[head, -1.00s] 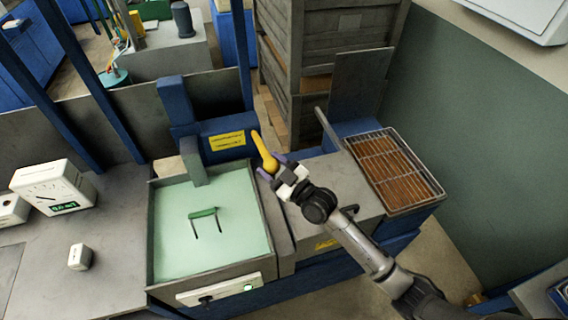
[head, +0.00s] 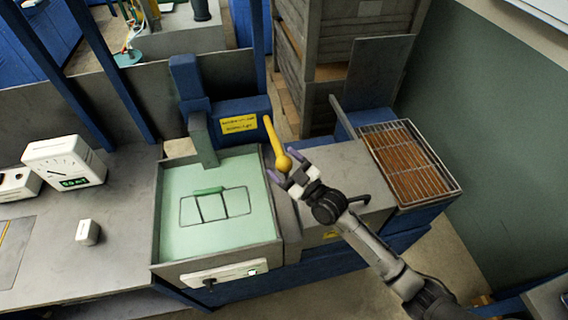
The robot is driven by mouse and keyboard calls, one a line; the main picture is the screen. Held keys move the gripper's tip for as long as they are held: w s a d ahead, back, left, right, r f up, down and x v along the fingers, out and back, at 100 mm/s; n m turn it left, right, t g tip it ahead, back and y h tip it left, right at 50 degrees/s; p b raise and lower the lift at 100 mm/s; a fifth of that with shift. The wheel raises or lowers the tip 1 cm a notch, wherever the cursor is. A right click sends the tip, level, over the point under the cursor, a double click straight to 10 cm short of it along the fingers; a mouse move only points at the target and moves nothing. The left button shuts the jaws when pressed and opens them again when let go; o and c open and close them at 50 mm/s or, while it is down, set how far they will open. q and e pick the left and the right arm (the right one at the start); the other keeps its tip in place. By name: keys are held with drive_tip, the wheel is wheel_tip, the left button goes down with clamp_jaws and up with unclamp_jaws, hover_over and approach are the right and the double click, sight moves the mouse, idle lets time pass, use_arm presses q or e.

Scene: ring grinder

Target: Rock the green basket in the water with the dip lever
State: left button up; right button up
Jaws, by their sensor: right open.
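The green basket (head: 215,204) sits in the pale green water (head: 190,233) of the tank; its thin wire frame and green handle bar show at the surface. The yellow dip lever (head: 270,135) stands to the right of the tank, leaning up and to the left, with a round knob at its lower end. My right gripper (head: 284,178) is open, its purple-tipped fingers just below the knob. I cannot tell whether they touch it. My left gripper is not in view.
A blue and grey post (head: 199,132) rises behind the tank. A wire-topped tray (head: 412,168) stands to the right. A white dial box (head: 64,163) and a small white block (head: 87,232) are on the left bench. A white control panel (head: 220,273) is on the tank front.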

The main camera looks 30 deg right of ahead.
drive_tip(key=shift+s, duration=0.1)
drive_tip(key=shift+s+d+f, duration=0.1)
drive_tip(key=shift+s+d, duration=0.05)
drive_tip(key=shift+s, duration=0.15)
drive_tip(key=v, duration=1.3)
drive_tip(key=shift+b, duration=0.35)
